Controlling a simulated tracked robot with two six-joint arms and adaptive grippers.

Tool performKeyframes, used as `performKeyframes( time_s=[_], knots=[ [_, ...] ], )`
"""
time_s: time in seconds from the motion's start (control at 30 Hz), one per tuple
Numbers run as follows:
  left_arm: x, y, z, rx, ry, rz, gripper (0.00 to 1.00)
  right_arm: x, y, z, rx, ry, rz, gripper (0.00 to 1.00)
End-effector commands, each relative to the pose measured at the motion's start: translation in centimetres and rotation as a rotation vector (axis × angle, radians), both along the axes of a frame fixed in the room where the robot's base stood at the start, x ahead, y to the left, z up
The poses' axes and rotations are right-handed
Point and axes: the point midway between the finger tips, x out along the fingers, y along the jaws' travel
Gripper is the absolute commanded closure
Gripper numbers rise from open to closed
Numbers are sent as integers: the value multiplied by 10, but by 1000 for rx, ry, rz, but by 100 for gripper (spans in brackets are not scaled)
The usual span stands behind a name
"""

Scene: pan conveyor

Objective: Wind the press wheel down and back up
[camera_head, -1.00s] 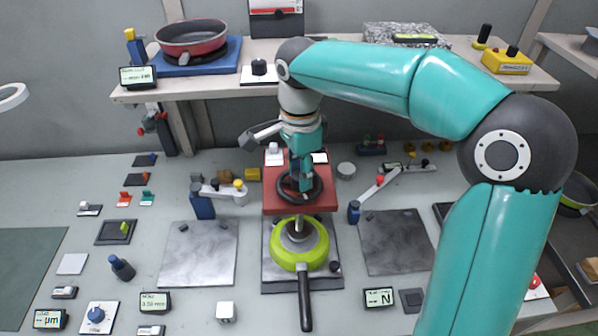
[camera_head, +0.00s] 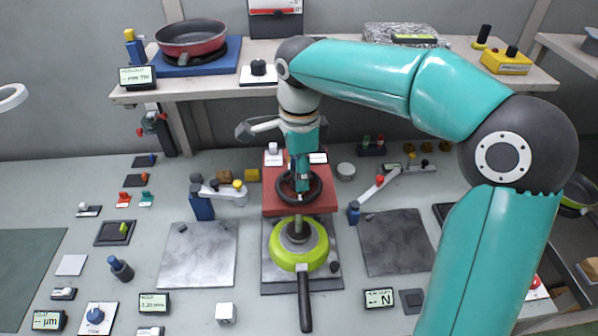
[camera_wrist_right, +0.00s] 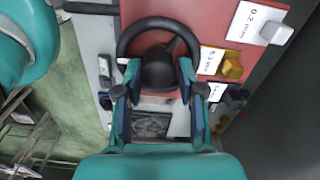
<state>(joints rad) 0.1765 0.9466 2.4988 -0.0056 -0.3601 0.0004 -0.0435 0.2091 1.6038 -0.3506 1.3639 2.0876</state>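The press wheel (camera_head: 314,190) is a black ring with a dark hub on the red press top (camera_head: 276,203). My right gripper (camera_head: 302,188) points down into the wheel. In the right wrist view, the fingers of my right gripper (camera_wrist_right: 159,69) stand apart, one on each side of the hub of the wheel (camera_wrist_right: 160,24); whether they touch it I cannot tell. Below the wheel, the grey ram (camera_head: 300,223) reaches down into a green pan (camera_head: 285,259) with a black handle, on a dark plate. My left gripper is not in view.
Metal plates (camera_head: 195,255) and (camera_head: 400,240) flank the press. Small blue fixtures (camera_head: 201,206) with arms stand on either side. A readout (camera_head: 154,304) stands front left, and an N readout (camera_head: 379,298) front right. A shelf with a red pan (camera_head: 191,38) runs behind.

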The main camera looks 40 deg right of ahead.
Motion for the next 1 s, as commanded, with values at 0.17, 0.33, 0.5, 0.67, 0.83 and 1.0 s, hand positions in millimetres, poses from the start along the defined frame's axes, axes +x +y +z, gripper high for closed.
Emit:
performKeyframes(
  time_s=[0.17, 0.33, 0.5, 0.67, 0.83, 1.0],
  knots=[
    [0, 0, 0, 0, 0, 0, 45, 0, 0, 1, -1, -2, 0, 40],
    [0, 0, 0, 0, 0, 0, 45, 0, 0, 0, -1, 2, 0, 40],
    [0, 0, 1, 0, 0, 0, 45, 0, 0, 3, -1, 2, 0, 40],
    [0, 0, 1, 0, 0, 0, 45, 1, -1, 20, -2, 1, 0, 40],
    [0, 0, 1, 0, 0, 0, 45, 2, -1, 53, -1, -3, 1, 40],
    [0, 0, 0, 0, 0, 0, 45, 3, -1, 86, -1, -2, 1, 40]
  ],
)
